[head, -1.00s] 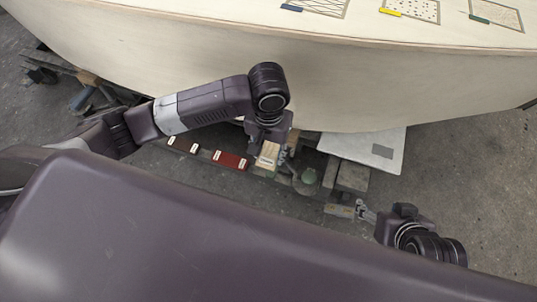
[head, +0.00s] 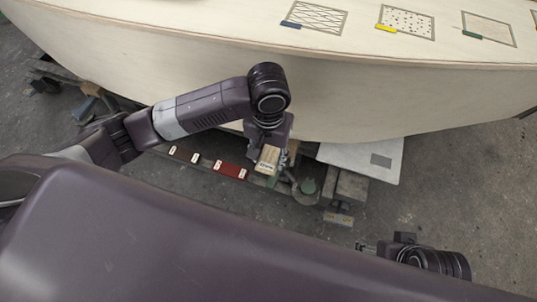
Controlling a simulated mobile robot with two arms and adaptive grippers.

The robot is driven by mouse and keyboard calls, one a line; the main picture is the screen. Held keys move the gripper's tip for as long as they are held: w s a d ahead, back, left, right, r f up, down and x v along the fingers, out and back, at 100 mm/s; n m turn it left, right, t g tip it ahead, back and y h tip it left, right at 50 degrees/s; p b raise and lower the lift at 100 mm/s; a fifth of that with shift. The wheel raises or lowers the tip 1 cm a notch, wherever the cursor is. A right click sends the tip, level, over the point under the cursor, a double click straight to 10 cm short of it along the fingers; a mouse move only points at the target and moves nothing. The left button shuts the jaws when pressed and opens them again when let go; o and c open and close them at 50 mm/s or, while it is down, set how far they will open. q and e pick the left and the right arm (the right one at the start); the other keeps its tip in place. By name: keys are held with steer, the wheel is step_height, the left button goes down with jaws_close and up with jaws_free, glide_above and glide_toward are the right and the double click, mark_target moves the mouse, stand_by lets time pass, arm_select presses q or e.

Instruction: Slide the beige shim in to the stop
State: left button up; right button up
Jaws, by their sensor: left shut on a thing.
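The beige shim (head: 268,160) is a small light block with a dark marking on its top, below the hull's side near the middle of the head view. My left gripper (head: 274,168) points down from the wrist and is shut on the shim. The wrist hides part of the gripper, and I cannot tell how far in the shim sits. My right gripper (head: 364,247) is low on the right, apart from the shim. Its fingers are too small and partly hidden to show whether they are open.
The pale plywood hull (head: 400,95) fills the back, with several patterned patches on top. A red block (head: 230,170) and a dark brown block (head: 184,154) lie left of the shim. The right-hand floor is clear.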

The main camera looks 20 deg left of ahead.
arm_select(q)
steer(key=shift+f, duration=1.35)
steer(key=shift+f+b, duration=0.4)
steer(key=shift+f, duration=1.9)
steer(key=b, duration=0.2)
glide_above(269, 185)
steer(key=s, duration=0.2)
steer(key=shift+f, duration=4.15)
steer(key=shift+w+d+f+b, duration=0.1)
steer(key=shift+f+b, duration=0.15)
steer(key=shift+f, duration=0.25)
steer(key=shift+w+d+f+b, duration=0.1)
steer(key=shift+f+b, duration=0.15)
steer(key=shift+f, duration=0.2)
steer(key=shift+f+b, duration=0.3)
steer(key=shift+f, duration=0.65)
arm_select(e)
steer(key=w+a+r+t+y, duration=0.1)
steer(key=w+a+r+t, duration=0.2)
steer(key=w, duration=0.6)
steer(key=w+a+r+t+y, duration=0.1)
steer(key=w+a+r+t, duration=0.2)
steer(key=w+r+t, duration=0.4)
step_height(269, 185, up, 2)
steer(key=shift+w+r+n+y, duration=0.2)
steer(key=shift+w+n+y, duration=0.15)
steer(key=shift+w, duration=0.55)
